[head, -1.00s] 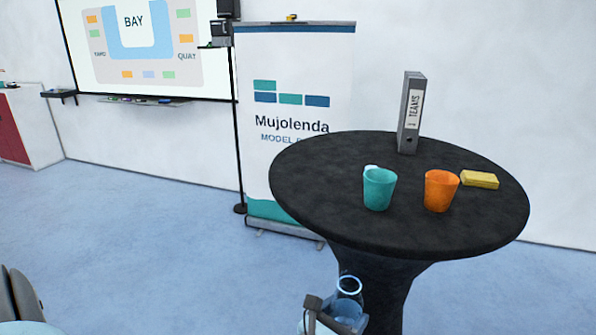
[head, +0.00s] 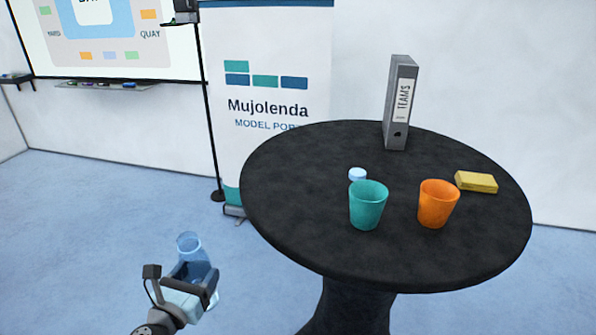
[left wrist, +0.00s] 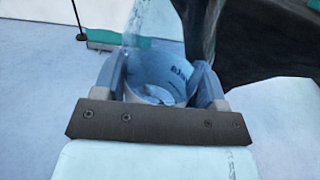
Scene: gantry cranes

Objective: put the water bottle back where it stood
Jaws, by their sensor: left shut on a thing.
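My left gripper (head: 196,279) is shut on a clear bluish water bottle (head: 189,244) at the lower left of the head view. The bottle is roughly upright, with an open top, held in the air left of the round black table (head: 300,245). The gripper hides part of its middle. In the left wrist view the see-through bottle (left wrist: 155,75) sits between the two fingers of the gripper (left wrist: 160,85). My right gripper is not in view.
On the table stand a teal cup (head: 367,206), an orange cup (head: 437,205), a yellow block (head: 476,182) and a grey binder (head: 398,105). A small pale blue-white thing (head: 357,174) is partly hidden behind the teal cup. The table's left front is clear. A banner (head: 262,90) stands behind.

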